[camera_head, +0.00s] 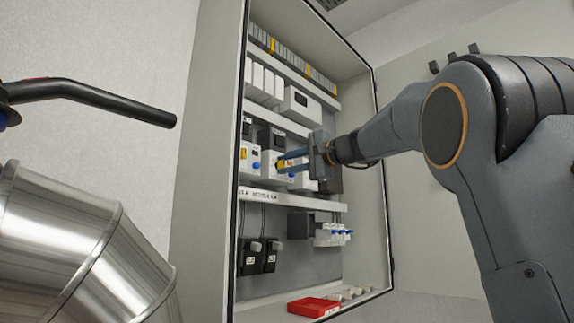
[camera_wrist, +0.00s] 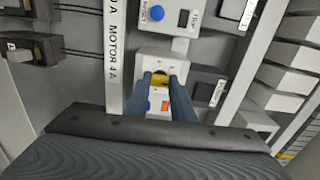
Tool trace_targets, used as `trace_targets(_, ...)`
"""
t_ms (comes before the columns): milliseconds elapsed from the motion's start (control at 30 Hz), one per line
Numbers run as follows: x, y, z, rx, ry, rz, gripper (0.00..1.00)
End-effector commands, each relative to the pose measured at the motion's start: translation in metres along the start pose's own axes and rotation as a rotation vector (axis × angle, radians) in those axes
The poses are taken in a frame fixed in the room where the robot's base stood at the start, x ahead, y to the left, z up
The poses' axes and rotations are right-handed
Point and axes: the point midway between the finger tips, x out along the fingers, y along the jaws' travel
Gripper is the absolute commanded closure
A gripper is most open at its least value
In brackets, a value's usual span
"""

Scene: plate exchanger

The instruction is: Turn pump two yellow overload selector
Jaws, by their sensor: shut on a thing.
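The yellow selector (camera_wrist: 159,80) sits on a white overload unit (camera_wrist: 163,65) in the wrist view, between my fingertips. My gripper (camera_wrist: 160,77) has one blue-grey finger on each side of it and is shut on it. In the head view my gripper (camera_head: 281,163) reaches into the open cabinet from the right, with the fingers at the white unit in the middle row. The fingers partly cover the selector, so its exact angle is hard to tell. I cannot read a pump label on this unit.
A neighbouring overload unit (camera_head: 249,157) with a blue button stands to the left. A labelled trunking strip (camera_head: 290,199) runs just below. Black switches (camera_head: 260,255), small blue-tipped parts (camera_head: 333,235) and a red tray (camera_head: 313,307) are lower down. The cabinet's right wall (camera_head: 375,220) is near my arm.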

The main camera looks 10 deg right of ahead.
Motion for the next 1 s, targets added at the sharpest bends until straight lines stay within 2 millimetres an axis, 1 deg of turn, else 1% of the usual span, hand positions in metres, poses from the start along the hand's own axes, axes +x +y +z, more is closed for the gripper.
trace_targets(467,0.000,0.001,0.000,0.013,0.000,0.001,1.00)
trace_targets(500,0.000,0.001,0.000,0.013,0.000,0.001,0.71)
trace_targets(567,0.000,0.001,0.000,0.013,0.000,0.001,0.61)
trace_targets(600,0.000,0.001,0.000,0.013,0.000,0.001,0.59)
trace_targets(867,-0.001,0.000,0.000,0.012,0.000,0.000,0.59)
trace_targets(1000,-0.011,0.001,0.000,0.011,0.001,-0.001,0.59)
